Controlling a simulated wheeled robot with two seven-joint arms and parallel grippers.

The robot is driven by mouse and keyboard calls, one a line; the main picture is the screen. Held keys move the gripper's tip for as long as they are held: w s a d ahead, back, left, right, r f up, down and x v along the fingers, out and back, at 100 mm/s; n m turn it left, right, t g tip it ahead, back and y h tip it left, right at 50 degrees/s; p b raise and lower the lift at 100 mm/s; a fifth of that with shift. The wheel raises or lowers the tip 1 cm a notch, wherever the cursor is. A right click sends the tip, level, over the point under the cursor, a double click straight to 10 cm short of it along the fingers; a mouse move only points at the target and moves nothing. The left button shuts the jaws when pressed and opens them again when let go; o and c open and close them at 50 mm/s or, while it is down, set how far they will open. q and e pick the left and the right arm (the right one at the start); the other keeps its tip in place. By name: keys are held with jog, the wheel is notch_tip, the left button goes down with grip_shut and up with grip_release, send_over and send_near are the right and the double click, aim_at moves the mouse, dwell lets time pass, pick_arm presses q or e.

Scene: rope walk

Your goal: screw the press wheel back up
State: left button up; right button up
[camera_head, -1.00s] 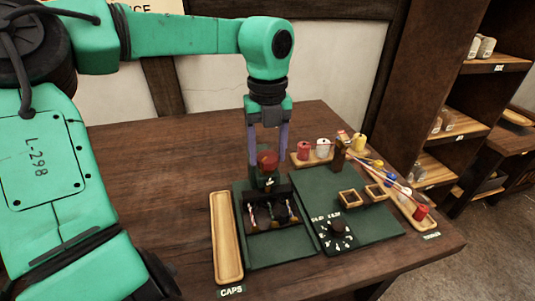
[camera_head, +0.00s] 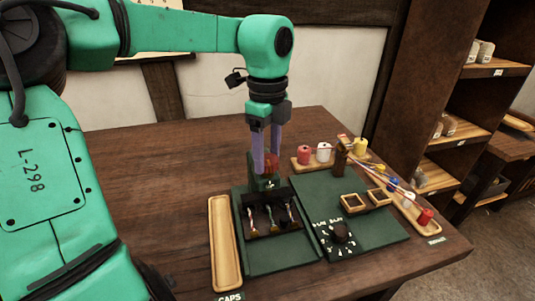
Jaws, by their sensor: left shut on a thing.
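The red press wheel (camera_head: 272,163) sits on top of the dark press (camera_head: 268,184) at the back of the left green board. My left gripper (camera_head: 265,168) comes down from above with its two purple fingers closed around the wheel, which they partly hide. Below the press, a dark block (camera_head: 268,212) holds several short strands. My right gripper is not in view.
A long empty wooden tray (camera_head: 225,245) lies left of the board. Coloured spools and strands stand behind and to the right. The table's left side is clear.

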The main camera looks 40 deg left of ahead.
aim_at(267, 159)
pick_arm(q)
jog(key=shift+w+r, duration=0.1)
dwell(0.3)
jog(key=o, duration=1.4)
jog(key=shift+c, duration=0.2)
notch_tip(267, 159, up, 14)
jog(key=p, duration=0.3)
jog(key=shift+r, duration=0.25)
